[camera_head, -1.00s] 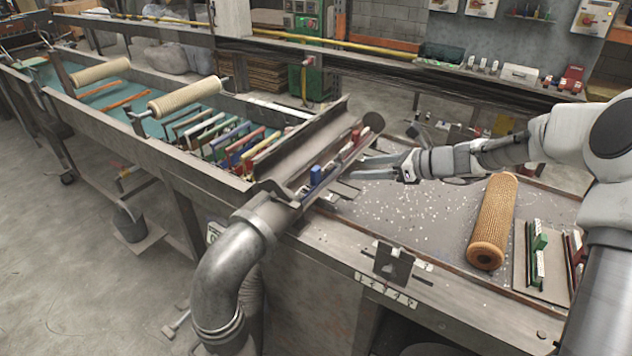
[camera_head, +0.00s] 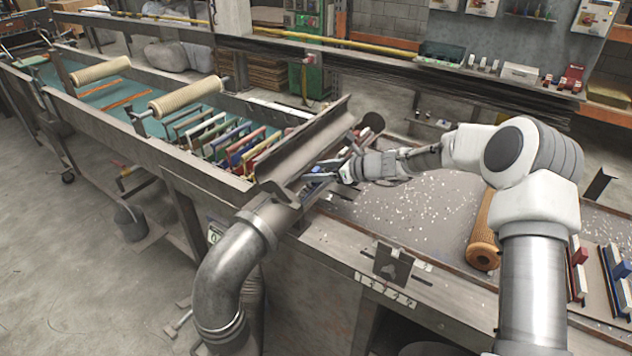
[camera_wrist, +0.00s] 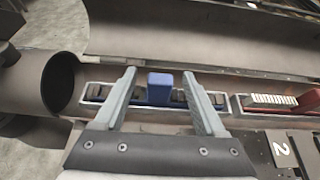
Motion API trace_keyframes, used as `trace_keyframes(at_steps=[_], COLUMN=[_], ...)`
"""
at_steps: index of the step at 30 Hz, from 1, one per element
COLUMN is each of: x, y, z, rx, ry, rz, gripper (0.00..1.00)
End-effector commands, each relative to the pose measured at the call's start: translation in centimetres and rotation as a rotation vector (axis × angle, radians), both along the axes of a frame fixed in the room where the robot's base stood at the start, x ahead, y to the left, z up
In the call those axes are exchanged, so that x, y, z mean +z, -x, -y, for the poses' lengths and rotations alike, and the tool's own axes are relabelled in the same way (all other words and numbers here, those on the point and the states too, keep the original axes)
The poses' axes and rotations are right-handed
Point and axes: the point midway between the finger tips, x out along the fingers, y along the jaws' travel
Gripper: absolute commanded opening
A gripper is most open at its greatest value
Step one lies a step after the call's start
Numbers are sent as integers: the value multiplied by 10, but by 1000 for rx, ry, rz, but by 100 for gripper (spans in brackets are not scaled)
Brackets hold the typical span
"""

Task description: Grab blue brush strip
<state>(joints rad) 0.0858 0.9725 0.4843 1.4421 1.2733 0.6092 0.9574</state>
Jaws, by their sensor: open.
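The blue brush strip (camera_wrist: 159,90) lies in a narrow metal channel beside the trough. Its blue block stands up in the middle, with dark bristle segments to either side. My gripper (camera_wrist: 162,90) is open, with one finger on each side of the blue block and a gap to each. I cannot tell how far above the strip the fingertips are. In the head view my gripper (camera_head: 322,173) is over the channel, and it hides most of the blue strip.
A red brush strip (camera_wrist: 300,102) lies in the same channel to the right. The metal trough (camera_wrist: 210,35) runs behind the channel, with a round pipe opening (camera_wrist: 58,85) at the left.

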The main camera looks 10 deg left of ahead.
Motion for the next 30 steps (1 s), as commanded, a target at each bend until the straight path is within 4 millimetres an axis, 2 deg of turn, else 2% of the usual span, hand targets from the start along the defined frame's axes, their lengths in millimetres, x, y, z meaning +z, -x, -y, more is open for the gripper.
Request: trace_keyframes(at_steps=[3,9,11,21,22,30], x=[-3,-4,-4,-4,-4,-3], y=[-2,-3,-3,-2,-2,-2], z=[-6,-7,-7,-6,-6,-7], rx=[-1,-1,-1,-1,-1,-1], ry=[1,1,1,1,1,0], rz=[0,0,0,0,0,0], gripper=[72,72,64,2,0,0])
